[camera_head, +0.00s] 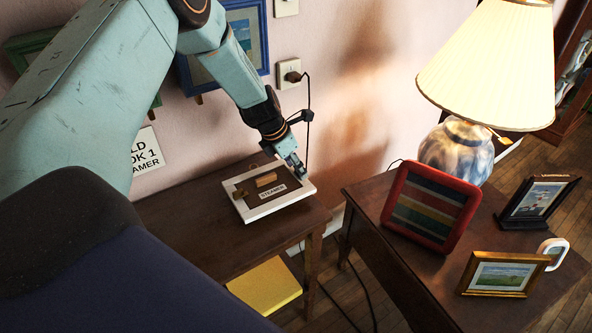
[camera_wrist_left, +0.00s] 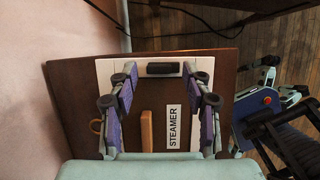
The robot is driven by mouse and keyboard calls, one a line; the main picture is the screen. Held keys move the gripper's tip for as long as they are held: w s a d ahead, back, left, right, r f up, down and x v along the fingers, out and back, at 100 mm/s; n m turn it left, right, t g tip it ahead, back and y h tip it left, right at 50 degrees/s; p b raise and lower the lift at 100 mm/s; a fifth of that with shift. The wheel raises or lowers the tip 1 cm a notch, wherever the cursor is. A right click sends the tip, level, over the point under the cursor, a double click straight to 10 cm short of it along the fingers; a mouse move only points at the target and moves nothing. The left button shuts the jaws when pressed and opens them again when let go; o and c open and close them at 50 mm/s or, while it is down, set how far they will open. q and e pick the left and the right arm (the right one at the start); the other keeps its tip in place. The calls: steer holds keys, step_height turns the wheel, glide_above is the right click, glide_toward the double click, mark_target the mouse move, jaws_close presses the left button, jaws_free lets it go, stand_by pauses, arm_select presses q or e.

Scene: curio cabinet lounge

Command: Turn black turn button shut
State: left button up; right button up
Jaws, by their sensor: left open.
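The steamer panel (camera_head: 238,208) is a white-rimmed board with a brown face, a STEAMER label and a wooden block, on a small dark table. It also shows in the left wrist view (camera_wrist_left: 104,72). The black turn button (camera_wrist_left: 163,69) is a dark bar near the panel's far edge in that view, lying crosswise. My left gripper (camera_head: 294,167) is over the panel's right end, open. In the left wrist view its fingertips stand on either side of the button; I cannot tell whether they touch it. What looks like my right gripper (camera_wrist_left: 285,80) shows at right, its opening unclear.
A side table (camera_head: 372,222) stands to the right, with a lamp (camera_head: 485,75), a red frame (camera_head: 431,210) and small picture frames. A wall outlet with a cord (camera_head: 291,76) is behind my left wrist. A yellow sheet (camera_head: 265,288) lies below the small table.

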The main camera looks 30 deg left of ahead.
arm_select(q)
steer(key=shift+s, duration=0.1)
steer(key=shift+w+f, duration=0.2)
steer(key=shift+w, duration=0.05)
steer(key=shift+c, duration=0.5)
steer(key=shift+s+r, duration=0.15)
steer(key=shift+s, duration=0.05)
steer(key=c, duration=0.6)
steer(key=shift+w, duration=0.1)
jaws_close()
